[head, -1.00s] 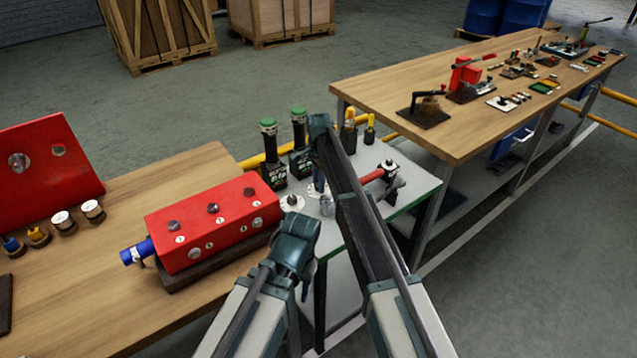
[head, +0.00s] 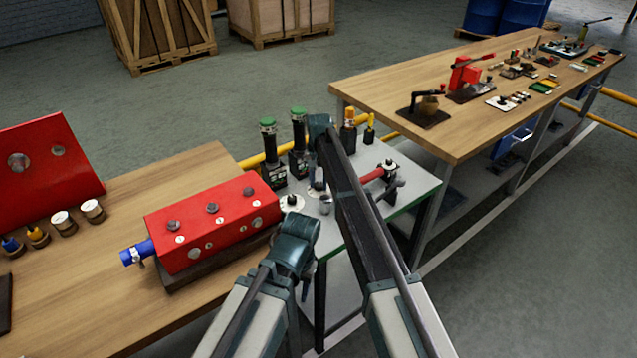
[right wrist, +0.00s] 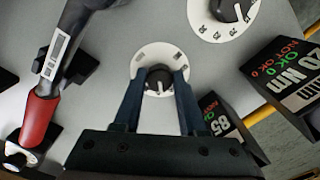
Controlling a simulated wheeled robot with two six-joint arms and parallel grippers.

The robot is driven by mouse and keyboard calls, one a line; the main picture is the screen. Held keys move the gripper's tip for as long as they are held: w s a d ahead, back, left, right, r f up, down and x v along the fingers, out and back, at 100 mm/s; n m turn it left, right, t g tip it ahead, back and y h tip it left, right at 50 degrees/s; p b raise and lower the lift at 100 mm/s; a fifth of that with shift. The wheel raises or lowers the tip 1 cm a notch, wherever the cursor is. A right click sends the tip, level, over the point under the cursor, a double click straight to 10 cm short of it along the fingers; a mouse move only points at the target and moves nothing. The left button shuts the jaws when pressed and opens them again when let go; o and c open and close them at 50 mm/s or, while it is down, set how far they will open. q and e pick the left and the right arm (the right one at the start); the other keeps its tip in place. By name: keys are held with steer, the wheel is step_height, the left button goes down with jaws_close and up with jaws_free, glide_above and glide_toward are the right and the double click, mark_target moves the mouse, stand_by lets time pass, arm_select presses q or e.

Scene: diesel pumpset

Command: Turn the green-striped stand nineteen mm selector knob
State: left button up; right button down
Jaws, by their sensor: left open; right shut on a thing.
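The green-striped stand (head: 345,232) is a small grey-topped table with a green edge, between two wooden benches. A black selector knob (right wrist: 159,81) on a round white dial (right wrist: 147,56) sits on the grey top in the right wrist view. My right gripper (right wrist: 158,85) is shut on this knob, one finger on each side. In the head view my right gripper (head: 318,180) comes down over the stand, and my arm partly hides that area. A second knob (right wrist: 232,9) on a white dial is beside it. My left gripper (head: 304,284) is open, low in front of the stand, touching nothing visible.
A red-handled tool (right wrist: 38,118) lies on one side of the held knob. Black boxes (right wrist: 285,80) with printed labels stand on the other. Two green-capped tools (head: 269,140) stand at the stand's back. A red block (head: 212,225) sits on the left bench.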

mark_target(319, 185)
steer(key=shift+n, duration=2.3)
steer(key=shift+c, duration=2.3)
jaws_free()
steer(key=shift+r, duration=0.15)
step_height(319, 185, up, 14)
steer(key=p, duration=1.4)
steer(key=shift+f, duration=0.25)
